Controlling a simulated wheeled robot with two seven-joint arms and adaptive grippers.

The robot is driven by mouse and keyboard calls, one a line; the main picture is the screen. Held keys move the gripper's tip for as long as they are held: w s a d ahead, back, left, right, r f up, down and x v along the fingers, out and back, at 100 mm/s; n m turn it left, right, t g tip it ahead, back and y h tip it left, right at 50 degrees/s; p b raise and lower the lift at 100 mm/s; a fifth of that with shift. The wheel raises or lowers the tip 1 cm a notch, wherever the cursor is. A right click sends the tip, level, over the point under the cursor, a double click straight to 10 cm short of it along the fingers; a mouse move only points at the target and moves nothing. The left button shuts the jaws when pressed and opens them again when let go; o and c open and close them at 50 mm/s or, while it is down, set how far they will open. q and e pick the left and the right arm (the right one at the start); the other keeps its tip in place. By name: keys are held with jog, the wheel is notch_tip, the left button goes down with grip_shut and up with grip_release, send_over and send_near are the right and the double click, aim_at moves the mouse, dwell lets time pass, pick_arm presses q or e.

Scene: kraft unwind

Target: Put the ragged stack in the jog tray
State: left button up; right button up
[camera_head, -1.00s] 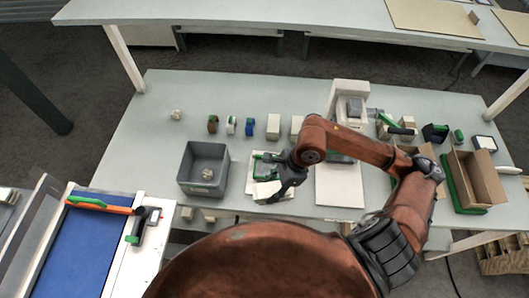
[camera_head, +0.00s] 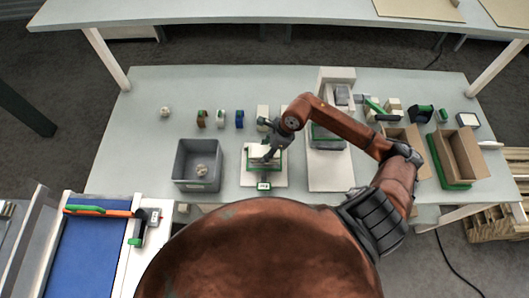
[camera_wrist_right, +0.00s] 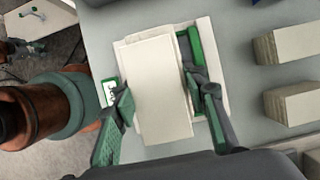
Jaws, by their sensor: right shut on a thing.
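The ragged stack is a block of cream sheets (camera_wrist_right: 160,88) with uneven edges, between the fingers of my right gripper (camera_wrist_right: 160,108) in the right wrist view. My right gripper (camera_head: 268,152) is shut on it in the head view, where the stack is largely hidden. The jog tray (camera_head: 281,162) has green edging and sits on a pale plate. Its green and dark side (camera_wrist_right: 190,48) runs beside the stack in the right wrist view. The stack is over the tray; I cannot tell whether it rests on the bottom. My left gripper is out of view.
A grey bin (camera_head: 197,185) with a crumpled piece in it stands left of the tray. Tape rolls (camera_head: 220,118) and cream blocks (camera_head: 262,112) line the back. A machine (camera_head: 330,135) stands right, then open cardboard boxes (camera_head: 460,155). The bench's left back is mostly clear.

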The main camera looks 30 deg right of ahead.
aim_at(264, 153)
jog(key=shift+w+d+f, duration=0.25)
jog(key=shift+w+f, duration=0.2)
jog(key=shift+f, duration=0.15)
notch_tip(264, 153, down, 3)
jog(key=shift+w+d+r+p, duration=0.1)
jog(key=shift+w+p, duration=0.05)
jog(key=shift+p, duration=0.55)
jog(key=shift+f, duration=0.45)
jog(key=shift+f, duration=0.15)
jog(key=o, duration=1.2)
jog(key=shift+o, duration=0.2)
